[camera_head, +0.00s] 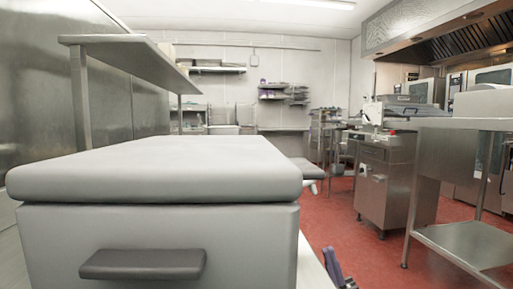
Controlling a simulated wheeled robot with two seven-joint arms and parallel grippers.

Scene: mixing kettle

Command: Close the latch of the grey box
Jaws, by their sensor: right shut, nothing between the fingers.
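The grey box (160,235) fills the lower left of the head view, close to me. Its thick lid (150,185) lies flat on top, with a thin dark seam below it. A dark grey bar (143,264) is on the box's front face. A grey flap (302,171) sticks out past the right side of the lid; I cannot tell which of the two is the latch. My right gripper (340,270) shows only in part at the bottom edge, right of the box. It is shut and empty, apart from both bar and flap. My left gripper is out of view.
A metal shelf (135,55) stands over the box's far left. A steel cabinet (385,190) and a steel table (465,245) stand to the right. Red floor (345,225) is clear between the box and them.

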